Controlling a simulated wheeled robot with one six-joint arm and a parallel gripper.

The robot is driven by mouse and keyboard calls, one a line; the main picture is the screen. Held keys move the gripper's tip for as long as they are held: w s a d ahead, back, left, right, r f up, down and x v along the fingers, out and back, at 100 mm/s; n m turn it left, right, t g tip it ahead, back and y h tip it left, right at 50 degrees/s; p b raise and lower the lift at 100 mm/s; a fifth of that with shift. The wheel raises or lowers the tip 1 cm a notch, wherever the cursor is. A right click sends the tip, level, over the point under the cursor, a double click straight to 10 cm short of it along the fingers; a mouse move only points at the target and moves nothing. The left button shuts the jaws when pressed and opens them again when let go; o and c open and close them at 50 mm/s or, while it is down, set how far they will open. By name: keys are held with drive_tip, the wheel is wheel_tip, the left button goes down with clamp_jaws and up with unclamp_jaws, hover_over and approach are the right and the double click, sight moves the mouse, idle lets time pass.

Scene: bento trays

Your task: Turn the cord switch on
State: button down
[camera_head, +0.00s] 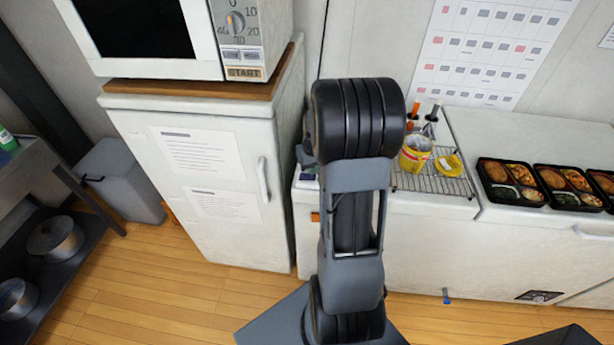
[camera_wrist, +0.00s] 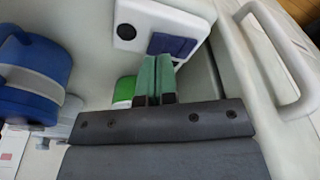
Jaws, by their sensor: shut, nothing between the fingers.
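In the wrist view my gripper (camera_wrist: 157,75) shows two green fingertips side by side, shut with nothing between them. A white box-like object (camera_wrist: 140,30) with a dark round spot and a dark blue panel lies just beyond the fingertips; I cannot tell if they touch it. I cannot make out a cord switch for certain. In the head view a thin black cord (camera_head: 323,40) hangs down the wall and passes behind my arm. My arm hides my gripper and the spot beyond it there.
A white fridge (camera_head: 215,240) with a microwave (camera_head: 230,60) on top stands to the left. A fridge-like handle (camera_wrist: 290,60) is at right in the wrist view; a blue-and-white object (camera_wrist: 35,75) is at left. A wire rack (camera_head: 430,182) and bento trays (camera_head: 512,182) are to the right.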

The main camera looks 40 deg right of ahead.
drive_tip(key=shift+f+b, duration=0.8)
drive_tip(key=shift+f, duration=0.25)
drive_tip(key=shift+r, duration=0.15)
idle(0.3)
drive_tip(key=shift+r+p, duration=2.55)
drive_tip(key=shift+r, duration=0.9)
drive_tip(key=s+a+r+n+t, duration=0.1)
drive_tip(key=s+a+r, duration=0.5)
drive_tip(key=a, duration=0.4)
drive_tip(key=s+a+r+n+t, duration=0.1)
drive_tip(key=s+a+r, duration=0.5)
drive_tip(key=a, duration=0.4)
drive_tip(key=shift+a+r+n+t, duration=0.25)
drive_tip(key=shift+a+n+t, duration=0.1)
drive_tip(key=shift+n+t, duration=0.05)
drive_tip(key=shift+s, duration=0.1)
